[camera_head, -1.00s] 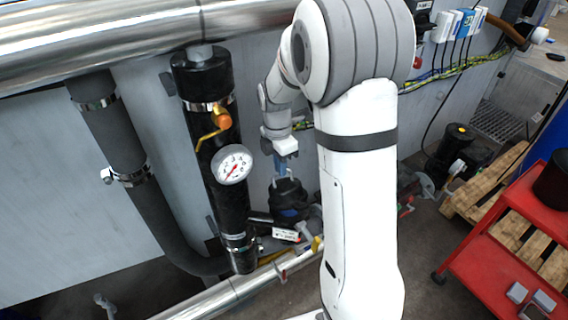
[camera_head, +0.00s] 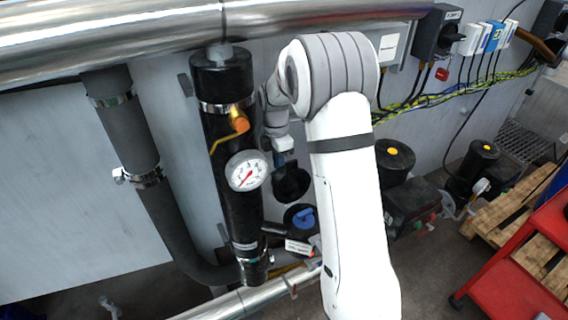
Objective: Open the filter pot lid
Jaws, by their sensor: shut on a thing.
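My gripper (camera_head: 281,160) is shut on the black filter pot lid (camera_head: 292,187), a dark round piece right below the fingers. The lid hangs tilted above the filter pot (camera_head: 299,229), apart from it. The pot is black and stands low behind the pipework, with its top uncovered and something blue (camera_head: 304,216) showing in it. A white label is on the pot's front. The grip itself is small and partly hidden by the lid and shadow.
A black vertical pipe with a gauge (camera_head: 246,171) and an orange-yellow valve handle (camera_head: 239,124) stands just left of my gripper. A steel pipe (camera_head: 240,300) runs low in front. A black pump-like unit (camera_head: 400,205) is right of my arm, with a red cart (camera_head: 520,265) beyond.

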